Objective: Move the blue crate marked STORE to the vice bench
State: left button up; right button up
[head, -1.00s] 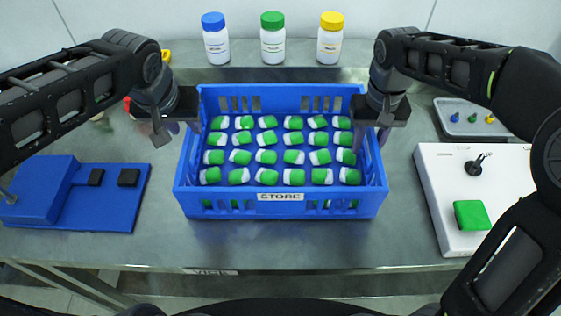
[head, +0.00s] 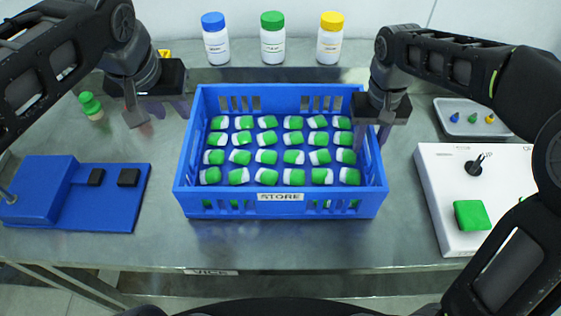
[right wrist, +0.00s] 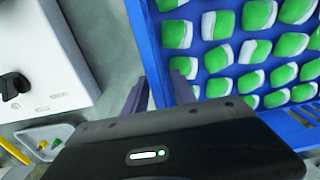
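The blue crate (head: 280,208) marked STORE stands level on a grey metal bench (head: 300,245) with a VICE label (head: 211,271) on its front edge. My right gripper (head: 371,135) is at the crate's right wall. In the right wrist view, the fingers of this gripper (right wrist: 160,92) stand apart, one outside the wall and one inside, with gaps visible beside the wall.
Three bottles with blue (head: 215,40), green (head: 273,40) and yellow (head: 331,40) caps stand on the back ledge. A blue fixture (head: 100,205) is at left, with a small green-capped bottle (head: 91,106) behind it. A white control box (head: 450,230) and a grey tray (head: 470,130) are at right.

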aim_at(372, 130)
notch_tip(372, 130, up, 7)
dwell(0.3)
dwell(0.5)
